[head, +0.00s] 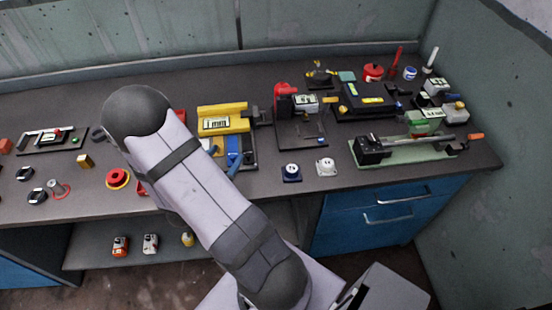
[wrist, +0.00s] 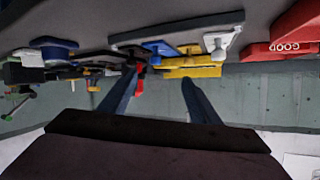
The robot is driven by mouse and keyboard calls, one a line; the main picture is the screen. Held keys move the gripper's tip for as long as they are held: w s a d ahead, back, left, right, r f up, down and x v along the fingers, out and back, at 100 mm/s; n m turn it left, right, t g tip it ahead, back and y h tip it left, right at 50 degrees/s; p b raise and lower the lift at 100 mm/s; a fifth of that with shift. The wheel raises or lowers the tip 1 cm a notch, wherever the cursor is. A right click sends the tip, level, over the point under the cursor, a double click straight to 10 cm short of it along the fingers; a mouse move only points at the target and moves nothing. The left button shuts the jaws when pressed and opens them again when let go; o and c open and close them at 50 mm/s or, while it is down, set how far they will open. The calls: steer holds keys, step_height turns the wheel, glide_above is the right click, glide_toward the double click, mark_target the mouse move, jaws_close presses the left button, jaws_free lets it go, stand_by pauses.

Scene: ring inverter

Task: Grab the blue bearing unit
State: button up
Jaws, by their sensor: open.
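The blue bearing unit (head: 291,173) stands near the front edge of the bench in the head view, just left of a white bearing unit (head: 326,167). A blue block at the upper left of the wrist view (wrist: 53,43) looks like the same unit, seen upside down, with a white piece beside it. My gripper (wrist: 160,80) is open in the wrist view, with nothing between its two dark fingers. It points across the bench and the blue unit lies well off to the left of the fingers there. In the head view my arm hides the gripper.
A yellow machine (head: 224,118) stands behind my arm. A red and black press (head: 300,115) stands behind the bearing units, and a green-based vise (head: 415,145) to their right. A red bin marked GOOD (wrist: 290,38) shows in the wrist view. Bench around the blue unit is clear.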

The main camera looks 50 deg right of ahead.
mark_target(291, 170)
steer(key=s+d, duration=0.1)
steer(key=s, duration=0.1)
steer(key=s+d+m+g, duration=0.1)
steer(key=s, duration=0.1)
steer(key=s+d+g+p, duration=0.1)
steer(key=s, duration=0.1)
steer(key=shift+h, duration=0.3)
steer(key=s+g, duration=0.1)
steer(key=s, duration=0.2)
steer(key=s+d+f+m+g, duration=0.1)
steer(key=s, duration=0.2)
steer(key=s+d+f+m+g, duration=0.1)
steer(key=s+g, duration=0.1)
steer(key=s, duration=0.2)
steer(key=shift+d+f, duration=0.1)
steer(key=shift+p+x, duration=1.65)
steer(key=shift+x, duration=2)
steer(key=shift+w+f, duration=0.1)
steer(key=shift+f, duration=0.05)
jaws_close()
steer(key=shift+r+b, duration=0.7)
steer(key=shift+r, duration=4.35)
